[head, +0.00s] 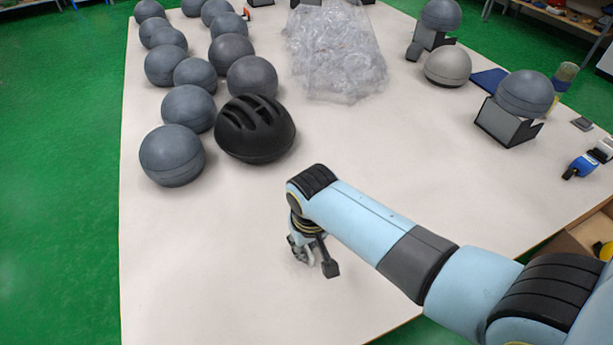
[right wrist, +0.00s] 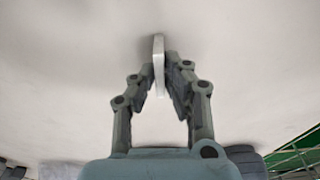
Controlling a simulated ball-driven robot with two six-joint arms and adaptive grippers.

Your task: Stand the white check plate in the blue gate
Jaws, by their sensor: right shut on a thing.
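The white check plate (right wrist: 158,58) shows edge-on in the right wrist view, upright between the fingertips of my right gripper (right wrist: 161,76). The gripper is shut on it. In the head view my right gripper (head: 303,252) points down over the pale table top in the near middle, and the plate cannot be made out there. I cannot make out a blue gate in either view. My left gripper is not in view.
Several dark grey balls (head: 172,155) and a black helmet (head: 255,129) fill the table's (head: 220,260) left. A clear plastic heap (head: 335,50) lies behind. At the right are a ball on a stand (head: 508,122), a light grey ball (head: 447,66) and a blue-black item (head: 582,165). The near left is clear.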

